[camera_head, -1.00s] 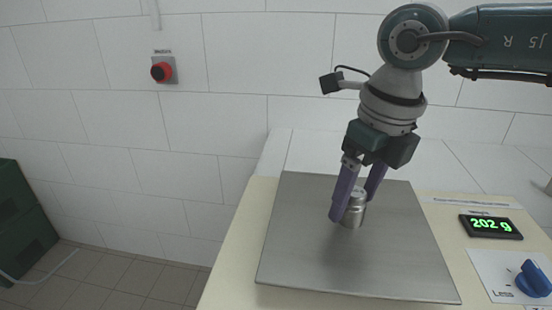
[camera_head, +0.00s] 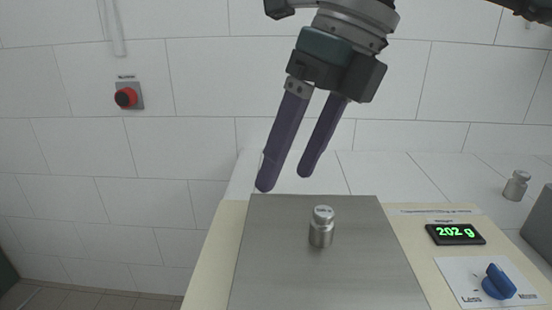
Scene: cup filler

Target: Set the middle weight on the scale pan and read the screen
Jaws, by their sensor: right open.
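A silver knobbed weight (camera_head: 321,228) stands upright on the grey metal scale pan (camera_head: 275,270). My left gripper is not in view.
Another silver weight (camera_head: 516,186) stands at the far right, beside a grey block (camera_head: 541,220). A blue knob (camera_head: 498,282) sits on a Less/More plate right of the pan. A red button (camera_head: 126,97) is on the tiled wall.

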